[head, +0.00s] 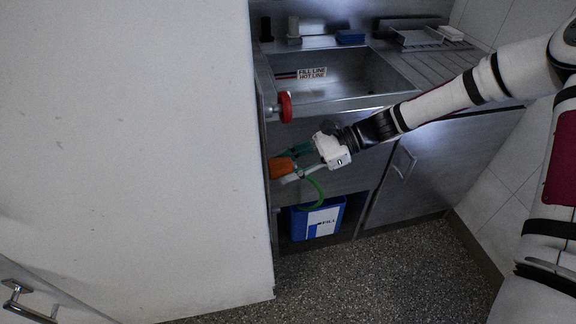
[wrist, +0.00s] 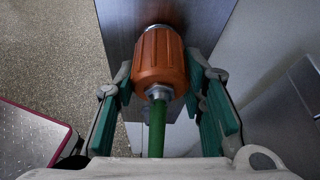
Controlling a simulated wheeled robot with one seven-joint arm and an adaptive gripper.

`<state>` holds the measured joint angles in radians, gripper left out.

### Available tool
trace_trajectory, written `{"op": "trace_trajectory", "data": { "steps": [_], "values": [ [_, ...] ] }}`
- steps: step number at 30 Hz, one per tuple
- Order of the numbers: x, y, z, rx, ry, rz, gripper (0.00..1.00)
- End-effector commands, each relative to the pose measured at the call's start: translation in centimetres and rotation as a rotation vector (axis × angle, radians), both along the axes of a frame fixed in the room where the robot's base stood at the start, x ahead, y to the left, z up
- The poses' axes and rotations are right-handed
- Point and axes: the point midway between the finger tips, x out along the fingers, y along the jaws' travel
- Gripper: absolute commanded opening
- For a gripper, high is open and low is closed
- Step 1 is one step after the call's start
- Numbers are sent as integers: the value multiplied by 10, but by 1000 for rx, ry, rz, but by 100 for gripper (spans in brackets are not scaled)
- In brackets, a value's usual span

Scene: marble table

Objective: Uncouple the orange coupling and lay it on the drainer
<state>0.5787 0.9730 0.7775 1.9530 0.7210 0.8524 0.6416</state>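The orange coupling (head: 281,168) is below the sink front beside the white cabinet edge. In the wrist view the ribbed orange coupling (wrist: 160,60) sits on a metal fitting, with a green hose (wrist: 157,130) running from its near end. My gripper (head: 290,167) reaches it from the right. In the wrist view its green-padded fingers (wrist: 160,85) lie on both sides of the coupling, very close to it; whether they press on it is unclear. The ribbed steel drainer (head: 458,62) is right of the sink basin, partly behind my arm.
A red round knob (head: 286,107) sticks out above the coupling. A blue container (head: 315,219) stands below, with the green hose (head: 313,195) hanging above it. A tray (head: 416,37) and a white block (head: 451,33) occupy the drainer's back. A white cabinet (head: 130,150) borders the left.

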Motion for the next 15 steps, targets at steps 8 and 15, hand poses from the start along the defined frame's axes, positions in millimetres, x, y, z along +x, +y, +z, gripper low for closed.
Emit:
{"op": "trace_trajectory", "data": {
  "steps": [8,15],
  "values": [
    [0,0,0,0,0,0,3],
    [2,-7,0,-1,0,-1,3]
  ]
}}
